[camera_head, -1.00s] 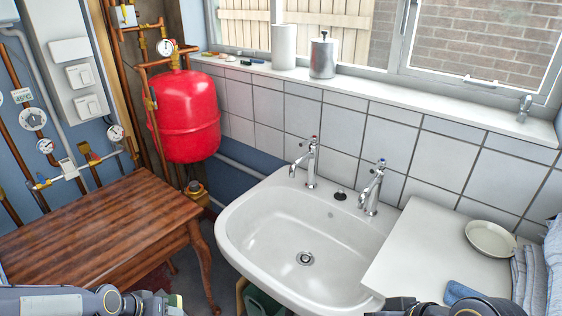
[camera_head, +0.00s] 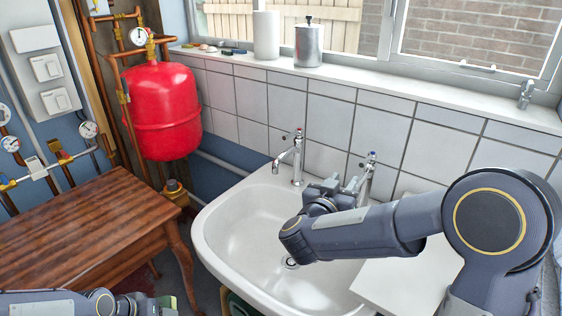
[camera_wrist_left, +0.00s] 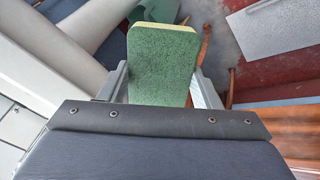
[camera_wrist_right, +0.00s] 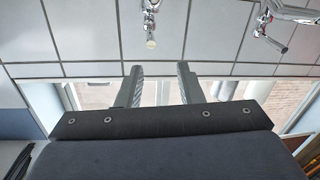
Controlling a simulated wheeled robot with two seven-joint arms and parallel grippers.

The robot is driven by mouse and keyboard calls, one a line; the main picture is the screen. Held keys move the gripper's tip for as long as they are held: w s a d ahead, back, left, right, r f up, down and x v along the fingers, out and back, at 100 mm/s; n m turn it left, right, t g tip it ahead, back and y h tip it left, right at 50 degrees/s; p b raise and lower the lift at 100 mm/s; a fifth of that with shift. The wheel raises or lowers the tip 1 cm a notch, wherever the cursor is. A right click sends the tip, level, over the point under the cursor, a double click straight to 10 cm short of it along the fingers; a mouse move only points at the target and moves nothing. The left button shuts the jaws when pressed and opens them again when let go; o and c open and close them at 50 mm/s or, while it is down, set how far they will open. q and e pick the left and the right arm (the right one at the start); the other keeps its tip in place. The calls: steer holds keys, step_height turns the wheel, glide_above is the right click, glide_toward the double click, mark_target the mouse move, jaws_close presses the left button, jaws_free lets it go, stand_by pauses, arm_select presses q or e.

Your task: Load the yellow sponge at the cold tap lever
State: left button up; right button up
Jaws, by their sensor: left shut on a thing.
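The sponge (camera_wrist_left: 162,65), with a green face and a yellow edge, is between the fingers of my left gripper (camera_wrist_left: 160,85), which is shut on it. In the head view the left gripper (camera_head: 150,304) is low at the left, below the wooden table. The right tap (camera_head: 367,172), with a blue mark on top, stands at the sink's back rim; its lower part is hidden by my right arm. The left tap (camera_head: 298,160) has a red mark. My right gripper (camera_head: 338,188) is above the basin by the right tap. In its wrist view it (camera_wrist_right: 160,82) is open and empty.
The white sink (camera_head: 232,225) is partly covered by my right arm, as is the white counter (camera_head: 400,290). A wooden table (camera_head: 95,230) and a red tank (camera_head: 160,110) are at the left. The tiled wall and window sill (camera_head: 400,90) close off the back.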

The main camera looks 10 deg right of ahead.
mark_target(363, 163)
steer(key=shift+g+h, duration=0.3)
steer(key=shift+h, duration=0.3)
steer(key=x, duration=0.6)
steer(key=p+x, duration=0.1)
steer(key=x, duration=0.4)
steer(key=shift+d+f, duration=0.25)
steer(key=shift+d, duration=0.2)
jaws_close()
